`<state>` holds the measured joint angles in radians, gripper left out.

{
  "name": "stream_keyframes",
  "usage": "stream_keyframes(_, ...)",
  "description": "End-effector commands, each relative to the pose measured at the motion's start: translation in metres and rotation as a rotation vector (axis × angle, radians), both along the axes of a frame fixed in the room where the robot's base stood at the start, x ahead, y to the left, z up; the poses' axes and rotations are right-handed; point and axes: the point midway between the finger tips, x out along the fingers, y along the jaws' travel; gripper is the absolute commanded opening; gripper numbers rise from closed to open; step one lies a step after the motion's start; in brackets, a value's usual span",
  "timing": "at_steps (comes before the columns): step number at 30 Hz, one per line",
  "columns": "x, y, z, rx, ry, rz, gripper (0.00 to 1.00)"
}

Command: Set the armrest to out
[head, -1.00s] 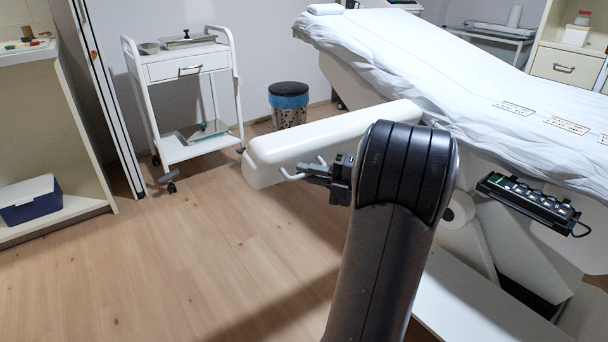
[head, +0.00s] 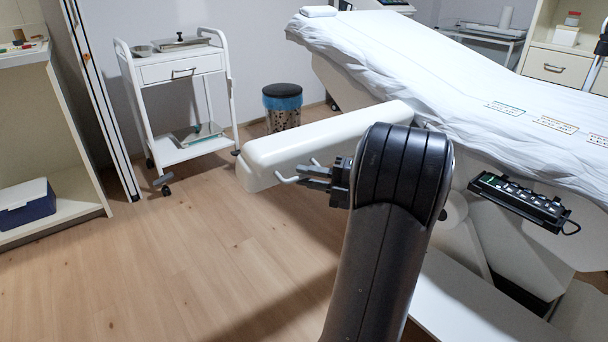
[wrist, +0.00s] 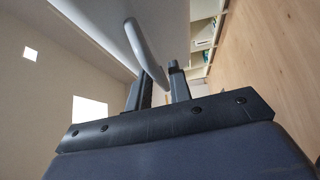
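The armrest (head: 325,140) is a long white padded bar beside the couch, pointing towards the lower left in the head view. A thin pale handle (head: 287,179) sticks out from its near side. My gripper (head: 312,177) is at this handle. In the wrist view, the handle (wrist: 146,52) runs down between the two dark fingers (wrist: 160,82), which are close together and appear shut on it. The exact contact is partly hidden. The armrest's inner end is partly behind my arm in the head view.
The couch (head: 400,55) with a white sheet stands at the right, with a black control panel (head: 520,200) at its side. A white trolley (head: 180,75) and a bin (head: 282,108) stand behind the armrest. The wooden floor at lower left is clear.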

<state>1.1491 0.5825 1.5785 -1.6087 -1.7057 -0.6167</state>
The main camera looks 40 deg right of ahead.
Motion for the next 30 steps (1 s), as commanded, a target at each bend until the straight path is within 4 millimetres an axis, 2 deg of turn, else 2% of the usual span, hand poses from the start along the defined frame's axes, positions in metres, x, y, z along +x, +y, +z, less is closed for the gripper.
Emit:
stream_keyframes(9, -0.054, -0.035, 0.0, 0.002, 0.001, -0.006, 0.2)
stream_keyframes(15, -0.076, -0.048, -0.003, 0.001, 0.001, -0.003, 0.2)
stream_keyframes(20, -0.082, -0.051, -0.004, 0.001, 0.001, -0.002, 0.2)
stream_keyframes(30, -0.08, -0.05, -0.005, 0.0, 0.0, -0.001, 0.2)
